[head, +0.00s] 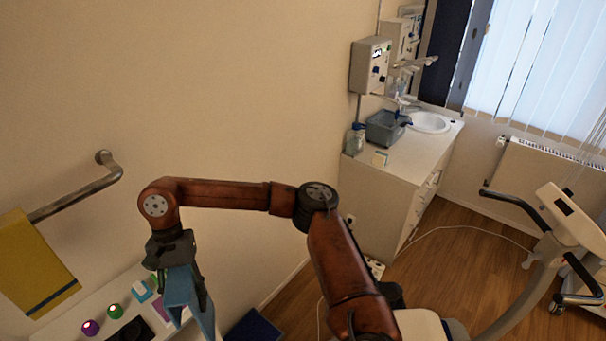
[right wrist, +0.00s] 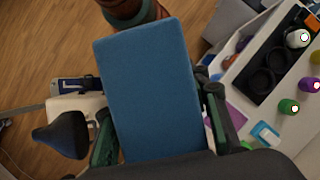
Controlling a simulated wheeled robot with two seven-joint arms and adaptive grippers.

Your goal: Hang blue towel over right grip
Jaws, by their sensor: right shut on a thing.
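The blue towel (head: 182,298) is a flat folded cloth hanging from my right gripper (head: 172,254) in the head view, above the white cart or counter at the lower left. In the right wrist view the towel (right wrist: 148,80) fills the middle, between the two fingers of the right gripper (right wrist: 155,105), which is shut on it. The exercise bike's handlebar shows at the right of the head view with two dark grips, a farther one (head: 512,205) and a nearer one (head: 580,285). Both look bare and are well apart from the towel. My left gripper is not in view.
A yellow towel (head: 30,262) hangs on a wall rail (head: 85,189) at left. A white top below holds purple (head: 90,327) and green (head: 115,311) items. A sink cabinet (head: 385,200) stands at back. A pale cable crosses the wooden floor.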

